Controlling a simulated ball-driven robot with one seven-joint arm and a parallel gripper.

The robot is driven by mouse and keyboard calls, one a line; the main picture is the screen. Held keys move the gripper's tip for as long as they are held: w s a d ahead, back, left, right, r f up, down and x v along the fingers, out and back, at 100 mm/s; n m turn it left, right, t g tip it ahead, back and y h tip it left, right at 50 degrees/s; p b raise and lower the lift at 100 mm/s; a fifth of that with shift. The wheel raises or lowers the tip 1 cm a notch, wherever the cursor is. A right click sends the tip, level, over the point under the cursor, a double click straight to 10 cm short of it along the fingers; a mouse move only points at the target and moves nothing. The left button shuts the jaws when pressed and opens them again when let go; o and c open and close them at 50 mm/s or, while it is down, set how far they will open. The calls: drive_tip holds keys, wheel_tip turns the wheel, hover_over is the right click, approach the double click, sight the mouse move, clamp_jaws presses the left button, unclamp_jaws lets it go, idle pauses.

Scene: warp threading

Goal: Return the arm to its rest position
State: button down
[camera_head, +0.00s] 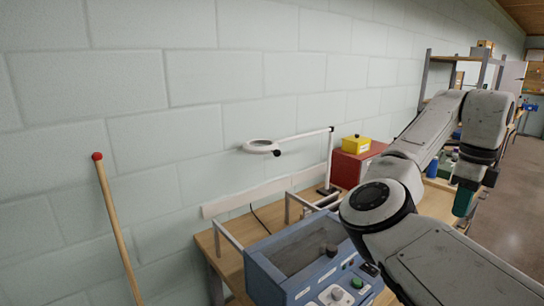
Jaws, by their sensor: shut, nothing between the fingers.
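My arm (408,160) rises from the lower right, bends at a large round joint and reaches back over the bench. Its last link hangs down at the right. The dark end there is my gripper (471,182), small in the picture and seen from behind; it is shut and empty. A dark green thing (463,201) shows just below it; I cannot tell whether they touch. The fingertips are not clearly seen.
A blue machine (285,288) with buttons stands on the wooden bench (226,236) below my arm. A red-tipped pole (116,225) leans left. Floor (515,225) is clear at right.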

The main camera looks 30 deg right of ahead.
drive_tip(key=a+f+n+h, duration=0.2)
drive_tip(key=a+f+n, duration=0.3)
drive_tip(key=f, duration=0.4)
drive_tip(key=a+f+n+h+b, duration=0.1)
drive_tip(key=a+f+n, duration=0.2)
drive_tip(key=f+n, duration=0.5)
drive_tip(key=a+f+n+h, duration=0.2)
drive_tip(key=a+f+n, duration=0.3)
drive_tip(key=f, duration=0.4)
drive_tip(key=s+a+f+n+y, duration=0.1)
drive_tip(key=s+a+f+n, duration=0.3)
drive_tip(key=a, duration=0.4)
drive_tip(key=s+a+f+n+y, duration=0.2)
drive_tip(key=s+a+f+n, duration=0.2)
drive_tip(key=a+n, duration=0.3)
drive_tip(key=s+a+f+n+y+b, duration=0.1)
drive_tip(key=s+a+f+n, duration=0.3)
drive_tip(key=a, duration=0.4)
drive_tip(key=shift+s+a+f+n+t+y, duration=0.3)
drive_tip(key=shift+f+n+t+y, duration=0.15)
drive_tip(key=shift+f+n, duration=0.35)
drive_tip(key=c, duration=1.8)
unclamp_jaws()
